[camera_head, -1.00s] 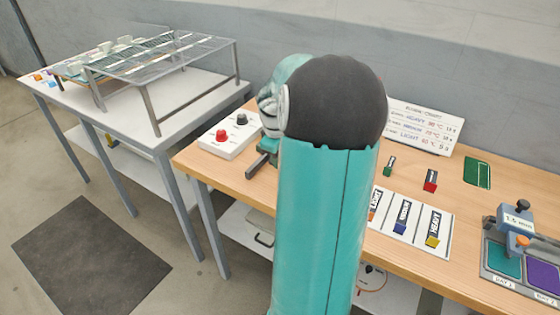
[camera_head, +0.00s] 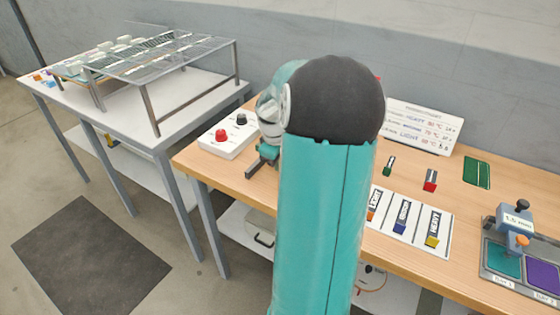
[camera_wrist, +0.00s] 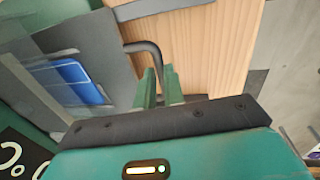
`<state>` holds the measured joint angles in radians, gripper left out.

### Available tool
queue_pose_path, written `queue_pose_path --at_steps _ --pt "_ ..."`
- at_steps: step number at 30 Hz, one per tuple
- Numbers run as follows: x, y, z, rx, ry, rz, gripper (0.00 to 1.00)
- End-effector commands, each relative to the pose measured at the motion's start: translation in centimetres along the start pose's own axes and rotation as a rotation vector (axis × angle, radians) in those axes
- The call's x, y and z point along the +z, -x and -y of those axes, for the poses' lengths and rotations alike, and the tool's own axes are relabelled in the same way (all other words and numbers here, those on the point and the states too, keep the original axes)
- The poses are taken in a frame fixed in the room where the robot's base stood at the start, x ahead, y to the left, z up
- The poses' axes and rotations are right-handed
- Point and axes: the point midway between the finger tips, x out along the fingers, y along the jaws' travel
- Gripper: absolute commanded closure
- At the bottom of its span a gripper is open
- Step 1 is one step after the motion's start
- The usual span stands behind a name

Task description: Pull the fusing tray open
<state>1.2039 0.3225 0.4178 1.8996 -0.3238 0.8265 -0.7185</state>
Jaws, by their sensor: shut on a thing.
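In the wrist view, my gripper (camera_wrist: 159,78) has its two green fingers closed around one leg of a bent dark grey handle (camera_wrist: 150,48). The handle stands over the wood tabletop, beside a grey plate (camera_wrist: 95,45) that seems to belong to the fusing tray. A glossy blue piece (camera_wrist: 67,80) lies on the grey part at the left. How far the tray is out cannot be told. In the head view, my teal arm hides the press and most of my gripper; a dark bar (camera_head: 262,160) shows at the arm's left edge.
A white control box (camera_head: 228,136) with a red and a black knob sits at the bench's left end. Label cards (camera_head: 408,222), a chart (camera_head: 424,127) and a clamp fixture (camera_head: 516,228) lie to the right. A side table (camera_head: 160,110) with a wire rack stands left.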

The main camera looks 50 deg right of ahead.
Motion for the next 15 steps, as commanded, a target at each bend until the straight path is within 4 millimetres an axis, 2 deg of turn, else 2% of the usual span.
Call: queue_pose_path --at_steps 5,9,15 --pt "-0.2 0.8 3.6 0.002 0.007 0.001 1.0" --pt "-0.3 1.4 7.2 0.002 0.008 0.0 1.0" --pt "-0.3 2.0 10.4 0.001 0.004 -0.001 1.0"
